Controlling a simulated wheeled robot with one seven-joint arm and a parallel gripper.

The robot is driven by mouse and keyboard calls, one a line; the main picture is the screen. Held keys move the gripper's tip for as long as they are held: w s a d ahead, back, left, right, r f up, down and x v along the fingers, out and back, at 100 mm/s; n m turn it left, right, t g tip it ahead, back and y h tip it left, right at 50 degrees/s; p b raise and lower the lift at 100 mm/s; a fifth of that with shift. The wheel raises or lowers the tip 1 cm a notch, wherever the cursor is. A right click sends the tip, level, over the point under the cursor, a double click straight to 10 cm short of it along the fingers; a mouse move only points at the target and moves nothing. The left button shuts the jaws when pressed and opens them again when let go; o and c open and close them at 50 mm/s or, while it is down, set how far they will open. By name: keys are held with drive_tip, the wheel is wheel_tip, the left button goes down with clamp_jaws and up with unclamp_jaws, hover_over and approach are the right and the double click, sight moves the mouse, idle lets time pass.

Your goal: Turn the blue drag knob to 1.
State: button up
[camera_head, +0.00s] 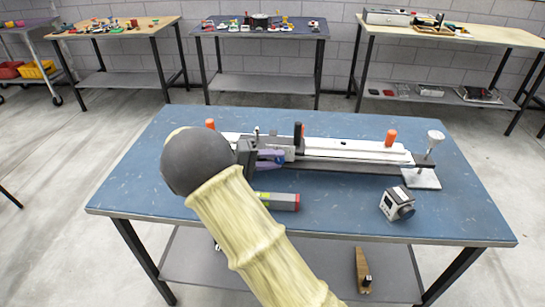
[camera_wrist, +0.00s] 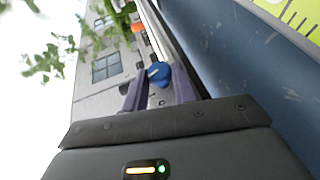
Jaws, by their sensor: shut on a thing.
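The blue drag knob (camera_wrist: 158,74) shows in the wrist view between the two purple fingers of my gripper (camera_wrist: 158,88), which is shut on it. A pale mark crosses the knob; its setting is too small to read. In the head view my gripper (camera_head: 268,158) is at the left part of a long white and grey rail device (camera_head: 340,148) on the blue table. My own arm and gripper hide the knob and part of the device there.
A green and grey tool with a red end (camera_head: 278,201) lies in front of the device. The table's (camera_head: 340,220) front middle is clear.

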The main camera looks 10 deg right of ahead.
idle(0.3)
drive_tip(key=o, duration=1)
drive_tip(key=shift+f, duration=0.1)
